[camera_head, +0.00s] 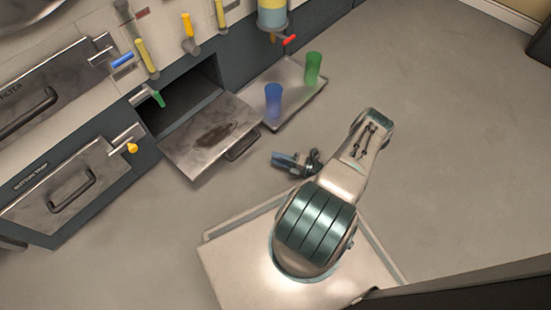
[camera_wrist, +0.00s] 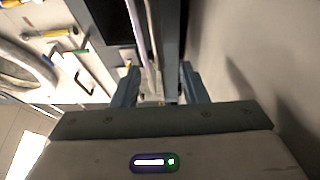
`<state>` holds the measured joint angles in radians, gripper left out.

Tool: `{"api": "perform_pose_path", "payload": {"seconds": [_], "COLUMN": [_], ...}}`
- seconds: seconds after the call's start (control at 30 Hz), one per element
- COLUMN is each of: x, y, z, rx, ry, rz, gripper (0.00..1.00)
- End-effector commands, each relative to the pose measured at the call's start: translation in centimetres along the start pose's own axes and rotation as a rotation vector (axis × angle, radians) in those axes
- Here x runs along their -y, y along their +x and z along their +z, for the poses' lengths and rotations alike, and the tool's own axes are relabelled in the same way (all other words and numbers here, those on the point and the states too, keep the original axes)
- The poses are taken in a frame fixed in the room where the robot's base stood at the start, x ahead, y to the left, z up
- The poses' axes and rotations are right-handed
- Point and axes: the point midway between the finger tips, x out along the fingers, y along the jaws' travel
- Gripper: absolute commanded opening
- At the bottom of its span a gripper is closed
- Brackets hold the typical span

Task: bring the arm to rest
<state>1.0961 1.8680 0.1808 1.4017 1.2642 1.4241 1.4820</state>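My arm is folded over my pale base in the head view, with its elbow reaching to the upper right. My gripper (camera_head: 284,160) points left, beside the arm and in front of the pulled-out metal drawer (camera_head: 205,140). It appears clear of the drawer. In the wrist view my gripper (camera_wrist: 158,82) has its two blue-grey fingers standing apart, with nothing seen held between them. Part of the wrist is hidden behind the arm in the head view.
A metal tray (camera_head: 310,82) behind the drawer bears a blue cup (camera_head: 273,100) and a green cup (camera_head: 313,68). Shut drawer fronts (camera_head: 65,190) with handles line the left. Coloured levers (camera_head: 188,32) stick out above. The floor (camera_head: 450,130) at right is clear.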

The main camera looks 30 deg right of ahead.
Motion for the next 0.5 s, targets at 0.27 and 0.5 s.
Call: {"api": "perform_pose_path", "payload": {"seconds": [0.27,0.5], "x": [-0.01,-0.88], "y": [-0.18,0.11], "z": [0.13,0.25], "rx": [0.005,-0.015], "ry": [-0.001,-0.018], "rz": [-0.001,-0.006], "gripper": [0.39,0.39]}}
